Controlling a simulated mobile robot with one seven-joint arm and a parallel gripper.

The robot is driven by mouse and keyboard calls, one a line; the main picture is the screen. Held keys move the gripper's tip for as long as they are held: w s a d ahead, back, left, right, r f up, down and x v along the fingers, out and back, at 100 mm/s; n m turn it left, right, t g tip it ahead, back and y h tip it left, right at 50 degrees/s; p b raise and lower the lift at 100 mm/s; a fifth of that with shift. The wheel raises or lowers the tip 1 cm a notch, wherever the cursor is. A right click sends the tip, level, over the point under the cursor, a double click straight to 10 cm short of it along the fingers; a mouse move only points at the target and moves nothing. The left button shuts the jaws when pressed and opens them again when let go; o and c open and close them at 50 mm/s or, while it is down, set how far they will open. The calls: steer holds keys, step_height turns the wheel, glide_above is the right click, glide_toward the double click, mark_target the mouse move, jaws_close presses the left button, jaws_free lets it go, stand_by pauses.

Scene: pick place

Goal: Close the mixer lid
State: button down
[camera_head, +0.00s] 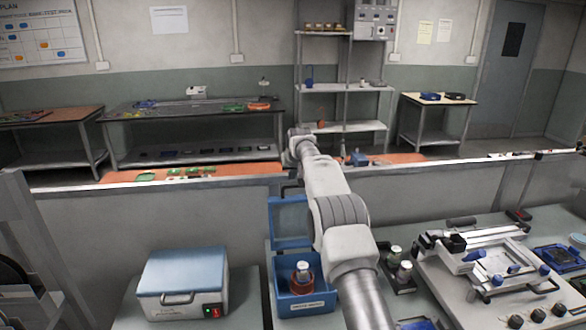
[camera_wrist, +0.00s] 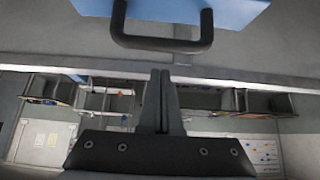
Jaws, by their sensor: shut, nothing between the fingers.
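The mixer is a blue box (camera_head: 304,302) on the bench, with its blue lid (camera_head: 289,222) standing raised at the back. A jar with a pale cap (camera_head: 302,269) sits in a reddish-brown holder inside it. In the wrist view, part of the blue lid (camera_wrist: 225,12) and its black handle (camera_wrist: 162,42) show at the top. My gripper (camera_wrist: 160,72) is shut and empty, with its fingertips pointing toward the handle and appearing apart from it. In the head view my arm reaches over the mixer's right side and hides part of it; the fingertips cannot be made out there.
A white box with a shut blue top (camera_head: 183,272) stands left of the mixer. Two small capped jars (camera_head: 402,272) and a white frame device with blue knobs (camera_head: 490,265) are on the right. A low grey partition (camera_head: 150,222) runs behind the bench.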

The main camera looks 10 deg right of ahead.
steer(key=shift+s+f+b, duration=0.15)
steer(key=shift+s+b, duration=0.35)
steer(key=shift+s, duration=1.45)
steer(key=shift+s+b, duration=0.15)
steer(key=shift+b, duration=0.45)
